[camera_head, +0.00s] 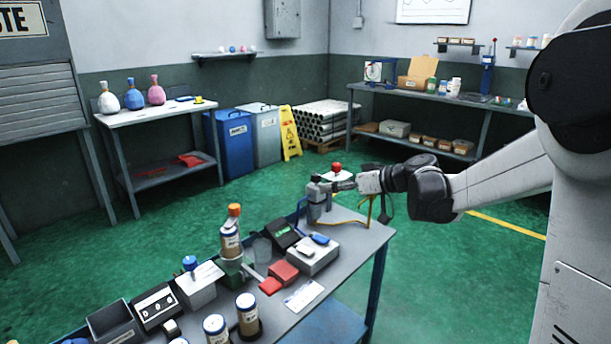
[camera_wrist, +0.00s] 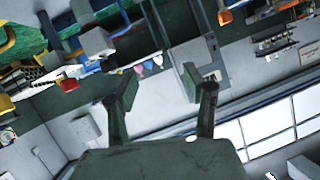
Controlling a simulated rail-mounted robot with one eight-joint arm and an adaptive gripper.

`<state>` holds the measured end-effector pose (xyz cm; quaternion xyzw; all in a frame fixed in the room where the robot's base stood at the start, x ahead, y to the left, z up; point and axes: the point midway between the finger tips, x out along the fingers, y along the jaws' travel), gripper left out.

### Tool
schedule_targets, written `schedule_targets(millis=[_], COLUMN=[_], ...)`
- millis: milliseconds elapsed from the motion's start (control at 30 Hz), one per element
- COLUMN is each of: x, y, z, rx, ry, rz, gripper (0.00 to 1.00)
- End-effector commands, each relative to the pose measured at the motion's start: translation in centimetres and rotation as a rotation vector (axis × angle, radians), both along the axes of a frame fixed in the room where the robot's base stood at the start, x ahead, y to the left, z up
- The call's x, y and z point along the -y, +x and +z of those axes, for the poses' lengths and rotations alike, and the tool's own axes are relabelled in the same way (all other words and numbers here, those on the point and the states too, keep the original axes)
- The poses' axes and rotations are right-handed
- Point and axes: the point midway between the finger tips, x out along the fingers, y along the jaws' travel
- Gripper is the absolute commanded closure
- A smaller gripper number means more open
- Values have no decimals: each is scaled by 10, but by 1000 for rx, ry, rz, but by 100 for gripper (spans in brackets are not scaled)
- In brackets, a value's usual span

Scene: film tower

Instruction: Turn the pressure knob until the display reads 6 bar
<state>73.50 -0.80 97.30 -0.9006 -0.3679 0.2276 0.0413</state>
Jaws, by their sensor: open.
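On the far end of the near bench stands a grey upright fitting (camera_head: 318,200) with a dark top; I cannot tell whether this is the pressure knob. A red round knob-like part (camera_head: 336,168) shows just behind it. A dark box with a small green-lit display (camera_head: 283,233) stands nearer on the bench; its reading is too small to tell. My gripper (camera_head: 342,185) reaches in from the right, its tips beside the fitting's top; whether they touch it is unclear. In the wrist view my gripper (camera_wrist: 158,82) has its two fingers spread, with nothing between them.
A bottle with an orange cap (camera_head: 232,235), a grey box (camera_head: 313,255) and red blocks (camera_head: 285,273) crowd the near bench. A yellow hose (camera_head: 350,223) lies by the fitting. A yellow floor sign (camera_head: 290,133) and bins stand behind. Green floor is open beyond the bench.

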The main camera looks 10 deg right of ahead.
Motion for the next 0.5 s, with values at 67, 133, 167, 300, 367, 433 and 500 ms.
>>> schedule_targets(millis=[67,133,167,300,367,433,500], x=[13,24,28,52,62,72,80], y=[20,35,41,66,74,81,86], z=[-7,-12,-15,-28,-33,-39,-43], rx=[57,113,136,251,297,345,383], ry=[23,43,52,86,98,107,116], rz=[15,26,31,47,49,50,51], gripper=[53,53,53,53,53,53,53])
